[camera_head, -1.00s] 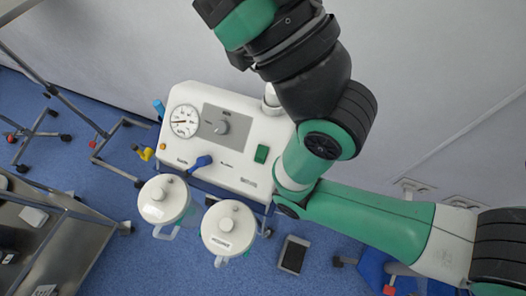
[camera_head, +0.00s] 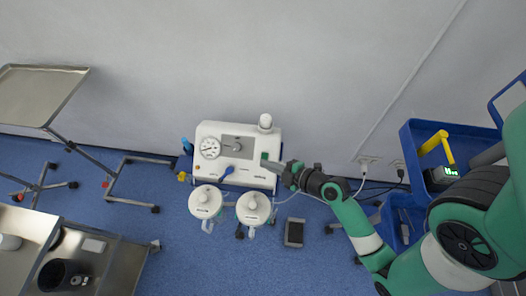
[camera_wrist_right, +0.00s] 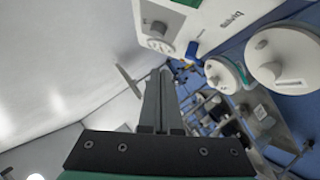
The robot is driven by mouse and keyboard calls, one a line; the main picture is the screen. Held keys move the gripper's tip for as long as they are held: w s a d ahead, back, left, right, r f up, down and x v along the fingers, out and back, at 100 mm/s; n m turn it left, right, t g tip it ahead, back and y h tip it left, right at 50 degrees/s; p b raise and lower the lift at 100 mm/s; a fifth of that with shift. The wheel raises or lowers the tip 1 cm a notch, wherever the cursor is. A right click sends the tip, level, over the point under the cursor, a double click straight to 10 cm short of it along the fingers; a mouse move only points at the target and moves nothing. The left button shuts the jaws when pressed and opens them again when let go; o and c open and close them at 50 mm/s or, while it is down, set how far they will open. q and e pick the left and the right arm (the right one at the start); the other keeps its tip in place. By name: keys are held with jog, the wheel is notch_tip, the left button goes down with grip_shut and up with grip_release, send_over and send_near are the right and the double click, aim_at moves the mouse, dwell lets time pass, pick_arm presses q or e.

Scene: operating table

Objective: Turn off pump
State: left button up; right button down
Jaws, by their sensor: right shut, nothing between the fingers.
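The pump (camera_head: 240,172) is a white box against the wall. Its front carries a round gauge (camera_head: 210,148), a grey knob (camera_head: 237,147), a blue lever (camera_head: 229,171) and a green switch (camera_head: 264,157) near the right edge. My right gripper (camera_head: 272,164) is shut and empty, its tips at the pump's right front, close beside the green switch; I cannot tell whether they touch. In the right wrist view the shut fingers (camera_wrist_right: 163,72) point toward the pump (camera_wrist_right: 215,25), which fills the upper right. My left gripper is not in view.
Two white-lidded canisters (camera_head: 206,202) (camera_head: 253,208) hang in front of the pump. A foot pedal (camera_head: 294,232) lies on the blue floor. A blue cart (camera_head: 420,150) stands at right, metal tables (camera_head: 40,95) at left. Cables run right to the wall sockets.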

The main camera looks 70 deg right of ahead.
pick_arm(q)
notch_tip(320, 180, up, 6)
jog(key=p, duration=0.3)
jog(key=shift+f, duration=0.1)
pick_arm(e)
jog(key=s+m+g+h, duration=0.1)
jog(key=s+m+g, duration=0.1)
jog(key=s, duration=0.4)
jog(key=shift+s+d+r, duration=0.35)
jog(key=shift+s+r, duration=0.05)
jog(key=shift+r, duration=0.05)
send_near(262, 155)
jog(key=w, duration=0.2)
jog(key=w+a+b, duration=0.1)
jog(key=w, duration=0.1)
jog(key=shift+w+f, duration=0.1)
jog(key=shift+w, duration=0.15)
jog(key=shift+w+d+f+m+b, duration=0.15)
jog(key=shift+d+f+m+b, duration=0.15)
jog(key=shift+d+f+b, duration=0.5)
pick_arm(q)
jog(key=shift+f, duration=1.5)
pick_arm(e)
jog(key=shift+d+f, duration=0.5)
jog(key=shift+f, duration=0.05)
